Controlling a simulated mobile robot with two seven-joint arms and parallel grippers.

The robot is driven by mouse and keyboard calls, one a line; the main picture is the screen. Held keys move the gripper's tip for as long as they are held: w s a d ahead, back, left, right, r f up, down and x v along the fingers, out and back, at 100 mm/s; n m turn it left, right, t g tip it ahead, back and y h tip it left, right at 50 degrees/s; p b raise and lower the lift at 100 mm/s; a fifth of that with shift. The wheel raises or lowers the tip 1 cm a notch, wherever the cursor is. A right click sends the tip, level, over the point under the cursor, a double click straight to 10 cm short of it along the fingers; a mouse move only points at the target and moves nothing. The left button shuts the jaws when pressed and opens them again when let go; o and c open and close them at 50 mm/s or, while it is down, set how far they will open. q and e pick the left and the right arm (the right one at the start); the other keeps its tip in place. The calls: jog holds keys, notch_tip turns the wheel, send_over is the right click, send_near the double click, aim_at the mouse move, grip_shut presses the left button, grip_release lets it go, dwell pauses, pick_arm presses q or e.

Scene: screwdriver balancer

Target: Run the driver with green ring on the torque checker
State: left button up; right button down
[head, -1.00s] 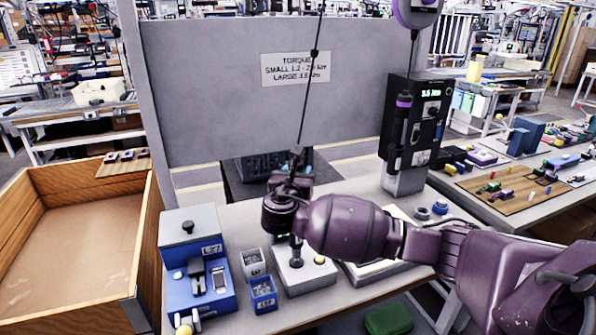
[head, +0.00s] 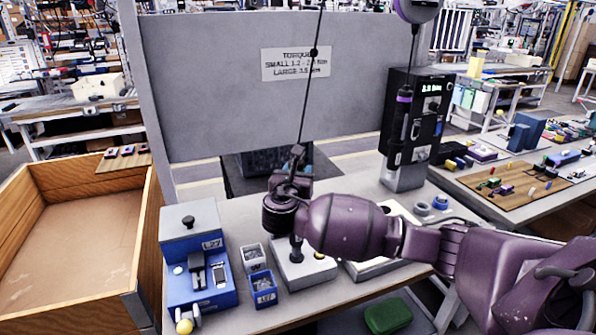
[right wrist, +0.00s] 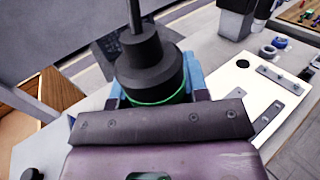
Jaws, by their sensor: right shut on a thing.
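My right gripper (head: 284,203) is shut on a dark driver hanging on a thin cable. In the right wrist view the driver (right wrist: 148,62) stands upright, with its green ring (right wrist: 157,97) just above the jaw pads; its lower end is hidden. Below the gripper in the head view is a light grey block (head: 305,272) with a dark upright post and a pale yellow button, which may be the torque checker. The gripper hides whether the driver touches the post. A black unit (head: 415,130) with a green-lit display stands at the right. My left gripper is not in view.
A blue box (head: 197,285) marked L27 and two small bins (head: 262,287) stand left of the block. A second driver with a purple ring (head: 403,105) hangs at the black unit. A grey panel (head: 225,90) is behind, a wooden crate (head: 70,240) at left.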

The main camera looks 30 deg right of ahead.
jog(key=shift+s+a+f, duration=0.1)
jog(key=shift+s+f, duration=0.05)
jog(key=shift+f, duration=1)
dwell(2.3)
jog(key=shift+r, duration=0.15)
jog(key=shift+r+p, duration=2.5)
jog(key=shift+r, duration=0.6)
jog(key=shift+f, duration=0.1)
